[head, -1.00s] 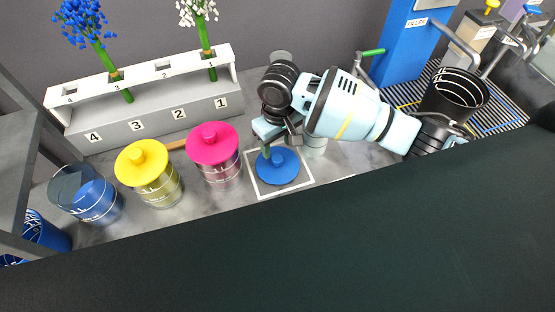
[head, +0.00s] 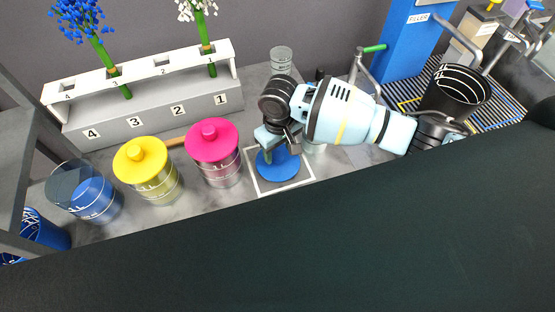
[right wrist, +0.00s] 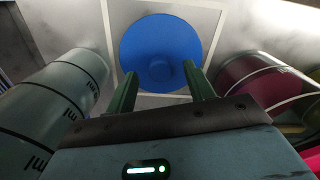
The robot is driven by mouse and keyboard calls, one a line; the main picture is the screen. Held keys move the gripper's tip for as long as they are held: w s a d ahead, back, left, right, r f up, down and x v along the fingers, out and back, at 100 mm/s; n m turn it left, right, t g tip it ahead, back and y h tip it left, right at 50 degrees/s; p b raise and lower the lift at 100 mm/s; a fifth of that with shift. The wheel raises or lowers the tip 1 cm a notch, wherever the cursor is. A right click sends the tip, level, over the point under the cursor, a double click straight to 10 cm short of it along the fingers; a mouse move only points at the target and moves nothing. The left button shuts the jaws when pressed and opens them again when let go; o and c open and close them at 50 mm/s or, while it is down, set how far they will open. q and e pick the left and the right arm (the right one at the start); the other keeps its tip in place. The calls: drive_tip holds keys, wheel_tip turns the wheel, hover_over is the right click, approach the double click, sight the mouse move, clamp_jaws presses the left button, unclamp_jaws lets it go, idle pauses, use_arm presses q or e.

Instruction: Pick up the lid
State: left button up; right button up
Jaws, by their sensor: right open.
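The blue lid (head: 278,164) lies flat inside a white-outlined square on the counter. In the right wrist view the lid (right wrist: 158,45) shows from above, with its round knob towards my fingers. My right gripper (head: 272,152) is over the lid. In the right wrist view its two green fingers (right wrist: 162,88) are apart, with the lid's knob beyond and between their tips. Nothing is held. The exact gap to the knob is hard to tell. My left gripper is not in view.
A jar with a magenta lid (head: 213,141) stands close left of the square, beside a yellow-lidded jar (head: 142,160). An open jar with blue contents (head: 87,192) is farther left. A pale jar (right wrist: 55,108) is close on the other side. A numbered rack (head: 150,120) stands behind.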

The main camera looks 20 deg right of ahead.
wheel_tip(320, 180, down, 2)
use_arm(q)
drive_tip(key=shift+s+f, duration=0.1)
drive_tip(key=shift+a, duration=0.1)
use_arm(e)
drive_tip(key=c, duration=1.1)
drive_tip(key=shift+r, duration=0.1)
drive_tip(key=shift+r, duration=0.5)
drive_tip(key=r, duration=0.2)
drive_tip(key=shift+s+a+r, duration=0.3)
drive_tip(key=shift+a+r, duration=0.05)
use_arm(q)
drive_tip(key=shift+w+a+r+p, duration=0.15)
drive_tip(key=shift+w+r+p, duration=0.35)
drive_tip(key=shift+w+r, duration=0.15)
use_arm(e)
drive_tip(key=s+a, duration=0.7)
drive_tip(key=s+a+r, duration=0.1)
drive_tip(key=s+a, duration=0.2)
drive_tip(key=shift+s+a+r, duration=0.1)
drive_tip(key=shift+s+a, duration=0.2)
drive_tip(key=shift+s, duration=0.1)
